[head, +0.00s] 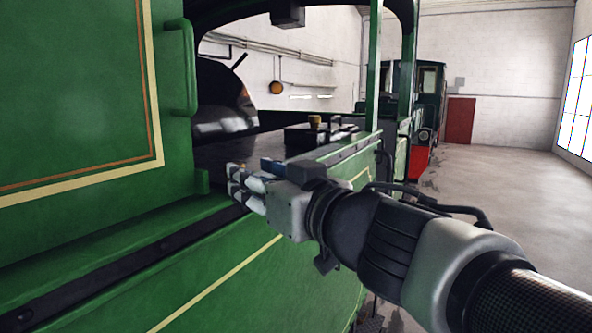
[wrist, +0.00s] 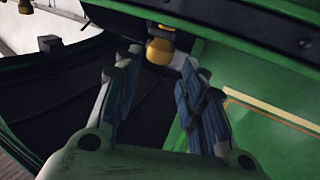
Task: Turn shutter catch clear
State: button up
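My gripper (head: 234,183) reaches over the green side wall of the tram, its fingers pointing left into the opening. In the wrist view the gripper (wrist: 160,62) is open, with a clear gap between its two blue-padded fingers. A small brass-coloured knob (wrist: 160,51) with a dark mount above it lies just beyond the fingertips, roughly in line with the gap. It may be the shutter catch; I cannot tell for sure. The fingers do not appear to close on it. In the head view only a tiny yellow spot shows by the fingertips; the rest is hidden.
A green panel (head: 75,95) with cream lining and a green handrail (head: 188,66) stand left of the gripper. A green post (head: 374,65) rises to the right. A dark box (head: 318,136) with a brass cap (head: 315,121) lies beyond. The floor (head: 510,200) at right is clear.

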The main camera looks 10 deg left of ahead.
jog(key=x, duration=0.8)
jog(key=shift+c, duration=0.3)
jog(key=shift+b, duration=0.3)
jog(key=c, duration=0.7)
